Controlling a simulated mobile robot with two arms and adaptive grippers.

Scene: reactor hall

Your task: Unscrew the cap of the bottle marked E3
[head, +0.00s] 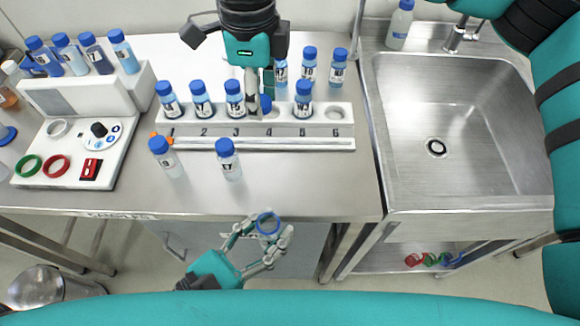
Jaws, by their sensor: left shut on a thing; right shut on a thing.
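My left gripper (262,236) is in front of the bench's front edge. It is shut around a small round thing with a blue rim and paler middle (268,222), seen from above; I cannot tell whether it is a capped or open bottle. My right gripper (258,100) points down over the white rack (345,141), near position 4. It is shut on a small dark blue thing (266,103), possibly a cap, partly hidden by the fingers. I cannot read the mark E3 on any bottle.
Blue-capped bottles stand in rack positions 1 (170,101), 2, 3 and 5 (303,101). Two stand in front of the rack, one marked 17 (228,160). Several others stand behind it and at left. A sink (450,120) lies right. The bench's front strip is clear.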

